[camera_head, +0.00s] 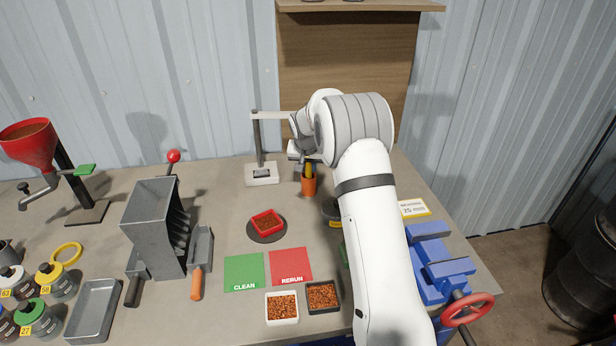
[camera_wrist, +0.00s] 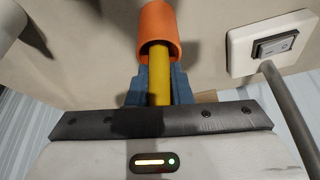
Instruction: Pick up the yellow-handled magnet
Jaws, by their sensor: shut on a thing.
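The yellow-handled magnet (camera_wrist: 159,82) shows in the wrist view as a yellow rod, its far end inside an orange cup (camera_wrist: 157,25). My gripper (camera_wrist: 160,88) is shut on the yellow handle, with a blue finger on each side. In the head view the yellow handle (camera_head: 309,170) stands up out of the orange cup (camera_head: 309,186) at the back of the bench, and my arm reaches over to it from the right. The magnet's lower end is hidden in the cup. My fingertips are largely hidden by my wrist in the head view.
A lamp-like stand with a pale switch base (camera_head: 262,174) is just left of the cup, close to my gripper. A red tray (camera_head: 266,223) sits on a dark disc nearer the front. A grey riffle box (camera_head: 156,228) stands left. A blue vise (camera_head: 438,262) is at right.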

